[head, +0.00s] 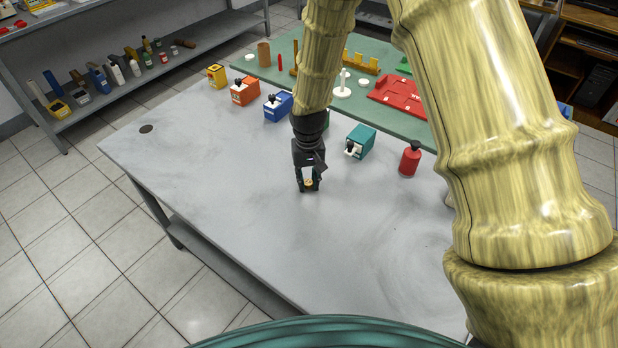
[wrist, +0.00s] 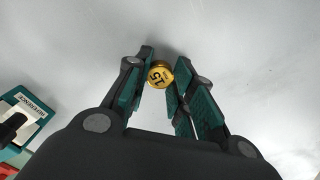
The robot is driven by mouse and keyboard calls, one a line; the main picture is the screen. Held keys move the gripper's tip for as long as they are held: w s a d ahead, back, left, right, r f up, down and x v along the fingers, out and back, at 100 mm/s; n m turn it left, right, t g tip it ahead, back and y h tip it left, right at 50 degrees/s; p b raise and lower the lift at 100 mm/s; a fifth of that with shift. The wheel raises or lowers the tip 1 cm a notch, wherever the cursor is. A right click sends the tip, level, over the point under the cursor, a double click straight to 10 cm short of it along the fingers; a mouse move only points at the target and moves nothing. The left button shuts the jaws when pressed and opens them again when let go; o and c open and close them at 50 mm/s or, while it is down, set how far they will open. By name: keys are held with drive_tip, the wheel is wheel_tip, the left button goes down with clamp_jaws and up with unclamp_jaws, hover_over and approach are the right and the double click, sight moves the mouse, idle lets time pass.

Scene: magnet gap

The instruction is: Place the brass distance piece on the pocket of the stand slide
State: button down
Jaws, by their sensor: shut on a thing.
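The brass distance piece (wrist: 160,74) is a small round golden disc marked 15. My gripper (wrist: 162,82) is shut on it, with the piece between the fingertips. In the head view the gripper (head: 309,186) points down over the bare front part of the grey table, and the piece (head: 309,182) shows as a small gold spot. I cannot tell whether the piece touches the table. I cannot make out the stand slide or its pocket for certain in either view.
A teal block (head: 361,141) and a red bottle (head: 410,159) stand right of my gripper. Blue (head: 279,106), orange (head: 244,91) and yellow (head: 217,76) blocks stand behind left. A green mat (head: 333,119) bears a red tray (head: 398,96). The front table is clear.

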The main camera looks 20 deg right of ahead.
drive_tip(key=c, duration=1.2)
unclamp_jaws()
drive_tip(key=shift+f, duration=0.1)
drive_tip(key=shift+c, duration=0.2)
